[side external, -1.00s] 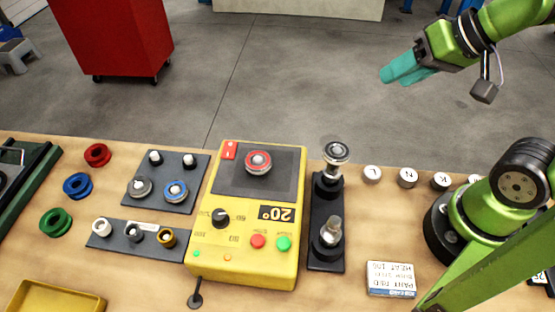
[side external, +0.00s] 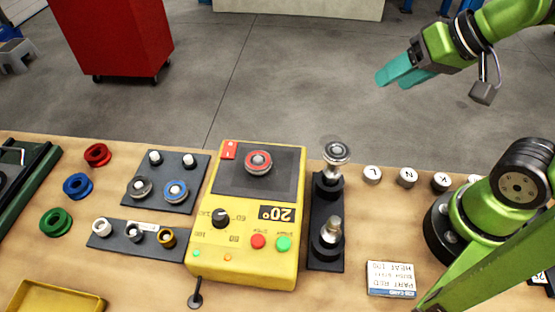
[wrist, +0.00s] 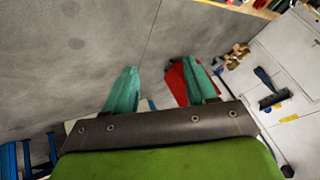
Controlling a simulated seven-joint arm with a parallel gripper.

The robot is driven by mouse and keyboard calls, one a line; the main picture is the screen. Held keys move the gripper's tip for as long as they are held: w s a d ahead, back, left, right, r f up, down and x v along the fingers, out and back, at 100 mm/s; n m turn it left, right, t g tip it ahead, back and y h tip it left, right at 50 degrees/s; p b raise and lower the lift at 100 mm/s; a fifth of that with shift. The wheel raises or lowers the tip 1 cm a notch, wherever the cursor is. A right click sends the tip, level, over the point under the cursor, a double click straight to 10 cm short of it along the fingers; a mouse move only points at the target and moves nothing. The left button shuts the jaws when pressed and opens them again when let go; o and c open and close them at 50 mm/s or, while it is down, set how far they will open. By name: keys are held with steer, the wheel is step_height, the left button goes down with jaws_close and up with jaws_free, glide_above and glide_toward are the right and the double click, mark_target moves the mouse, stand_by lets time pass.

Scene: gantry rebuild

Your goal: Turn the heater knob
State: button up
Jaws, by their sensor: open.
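The yellow heater box (side external: 205,262) stands on the wooden bench, with a 20° display (side external: 277,213). Its black heater knob (side external: 221,217) sits on the left part of the panel, with printed scale numbers around it. A red button (side external: 258,241) and a green button (side external: 283,243) are beside it. A red-rimmed part (side external: 258,162) rests on the dark plate at the far end of the box. My gripper (side external: 391,80) has teal fingers, open and empty, high up to the right, far from the knob. In the wrist view the fingers (wrist: 158,88) are apart; the heater is not visible there.
A dark stand with upright metal parts (side external: 328,232) is right of the heater. Dark trays with small parts (side external: 167,182) are on the left, with coloured rings (side external: 77,186) beyond. A white labelled card (side external: 391,279) lies near my base. A red cabinet (side external: 115,40) stands on the floor behind.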

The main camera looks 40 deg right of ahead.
steer(key=w+a+n+g, duration=0.2)
steer(key=w+a+n, duration=0.1)
steer(key=a, duration=0.3)
steer(key=w+a+n+g, duration=0.1)
steer(key=w+a+n, duration=0.1)
steer(key=a+n, duration=0.3)
steer(key=r+n+g+h, duration=0.2)
steer(key=n+g, duration=0.2)
steer(key=n, duration=1.3)
glide_above(219, 214)
step_height(219, 214, down, 17)
steer(key=shift+r, duration=0.1)
steer(key=shift+c, duration=0.5)
jaws_close()
